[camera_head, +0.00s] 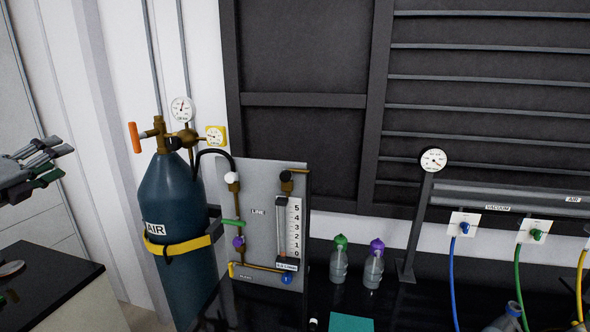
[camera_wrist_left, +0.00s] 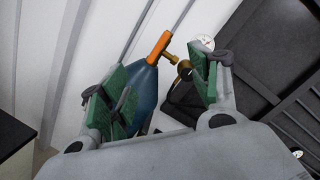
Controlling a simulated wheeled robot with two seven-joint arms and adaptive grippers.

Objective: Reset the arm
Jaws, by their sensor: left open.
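My left gripper (camera_head: 50,165) shows at the left edge of the head view, raised in front of the pale wall and left of the gas cylinder. In the left wrist view its two green-padded fingers (camera_wrist_left: 160,95) are spread apart with nothing between them. The blue AIR cylinder (camera_head: 178,225) stands beyond the gripper, apart from it. It also shows behind the fingers in the left wrist view (camera_wrist_left: 141,88), with its orange valve handle (camera_wrist_left: 160,45). My right gripper is in neither view.
A flow-meter panel (camera_head: 262,205) stands right of the cylinder. Two capped bottles, green-topped (camera_head: 339,264) and purple-topped (camera_head: 374,268), stand on the black bench. A gauge post (camera_head: 418,215) and coloured hoses (camera_head: 517,275) are at the right. A black-topped counter (camera_head: 55,285) is at lower left.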

